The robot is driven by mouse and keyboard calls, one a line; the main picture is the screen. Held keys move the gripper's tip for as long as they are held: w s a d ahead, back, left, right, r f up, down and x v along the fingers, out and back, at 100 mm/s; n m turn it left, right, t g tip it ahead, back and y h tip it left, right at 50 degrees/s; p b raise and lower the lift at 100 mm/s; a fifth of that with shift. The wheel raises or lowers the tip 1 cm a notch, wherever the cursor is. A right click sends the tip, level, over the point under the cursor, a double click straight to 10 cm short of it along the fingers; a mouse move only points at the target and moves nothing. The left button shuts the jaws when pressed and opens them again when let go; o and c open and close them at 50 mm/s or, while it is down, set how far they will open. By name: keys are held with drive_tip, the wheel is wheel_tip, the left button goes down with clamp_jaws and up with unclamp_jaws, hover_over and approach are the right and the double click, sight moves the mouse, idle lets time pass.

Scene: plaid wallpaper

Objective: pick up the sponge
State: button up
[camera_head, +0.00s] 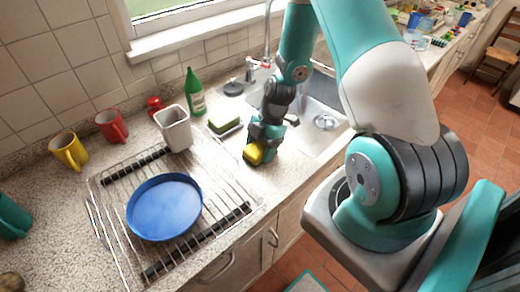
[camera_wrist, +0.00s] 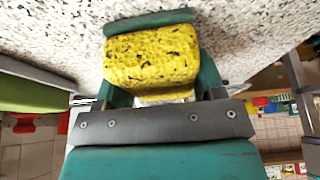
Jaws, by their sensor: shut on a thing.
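A yellow sponge (camera_head: 253,154) with dark specks is in my gripper (camera_head: 259,150), at the sink's left edge, low over the speckled counter. The wrist view shows the sponge (camera_wrist: 152,58) large between the gripper's two fingers (camera_wrist: 152,55), which are shut on it. I cannot tell whether the sponge touches the counter. A green sponge (camera_head: 224,119) sits in a small holder to the left of the gripper, beside the sink.
A wire rack (camera_head: 226,190) with a blue plate (camera_head: 165,206) lies at left. A grey container (camera_head: 174,128), a green bottle (camera_head: 195,92), and red (camera_head: 111,126) and yellow mugs (camera_head: 70,150) stand behind. The sink (camera_head: 318,122) is to the right.

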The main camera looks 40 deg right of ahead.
sight(260, 146)
drive_tip(key=shift+r, duration=0.5)
wheel_tip(260, 146, up, 20)
drive_tip(key=b, duration=0.2)
drive_tip(key=shift+f, duration=0.2)
